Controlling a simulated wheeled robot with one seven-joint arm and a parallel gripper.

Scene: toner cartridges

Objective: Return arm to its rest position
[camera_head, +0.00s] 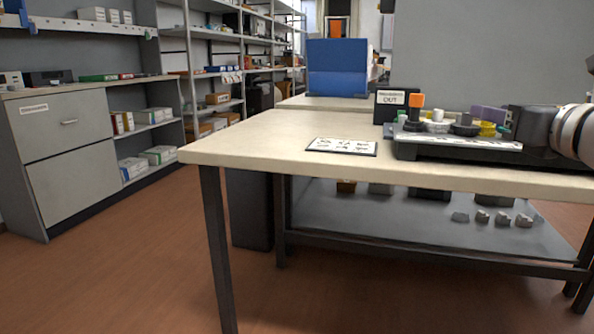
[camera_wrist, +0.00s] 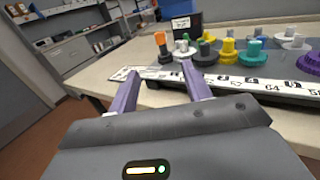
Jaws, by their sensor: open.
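My gripper (camera_wrist: 160,68) is open, its two purple fingers apart with nothing seen between them. It is in front of a dark tray (camera_wrist: 270,86) with a numbered white strip along its front edge. On the tray stand several toner-like round pieces, among them a yellow one (camera_wrist: 228,52), a teal-topped one (camera_wrist: 253,53) and a purple one (camera_wrist: 309,63). In the head view my arm comes in from the right edge, and the dark gripper body hides part of the tray (camera_head: 455,152). An orange-topped piece (camera_head: 416,101) stands at the tray's left.
The tray is on a pale table (camera_head: 250,142), with a printed card (camera_head: 342,146) and a dark "OUT" box (camera_head: 391,104) near it. The table's left part is clear. A blue panel (camera_head: 337,67) stands behind; shelves and a grey cabinet (camera_head: 62,140) stand left.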

